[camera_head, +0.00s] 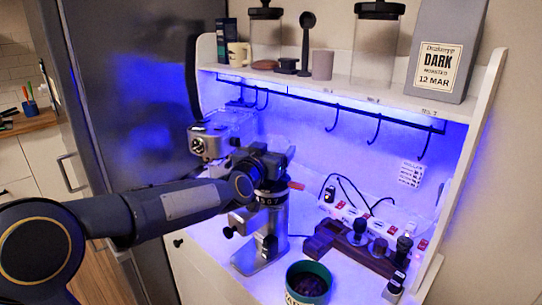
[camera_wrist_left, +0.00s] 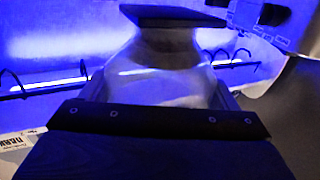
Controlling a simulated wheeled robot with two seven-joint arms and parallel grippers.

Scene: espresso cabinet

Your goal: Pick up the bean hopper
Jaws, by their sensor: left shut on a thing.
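The bean hopper (camera_wrist_left: 165,75) is a clear, smoky vessel with a narrower neck and a dark flat plate (camera_wrist_left: 175,16) at its far end. In the left wrist view it sits between the fingers of my left gripper (camera_wrist_left: 160,115), which is shut on it. In the head view my left gripper (camera_head: 266,160) is directly above the silver grinder (camera_head: 272,228) and hides most of the hopper. I cannot tell whether the hopper still touches the grinder. My right gripper is not in view.
A silver machine (camera_head: 207,142) stands behind my gripper at left. A hook rail (camera_head: 335,112) runs under the shelf, which holds jars and a dark-roast bag (camera_head: 440,60). A green-rimmed container (camera_head: 309,270) is at front, with a brown tool stand (camera_head: 350,248) to its right.

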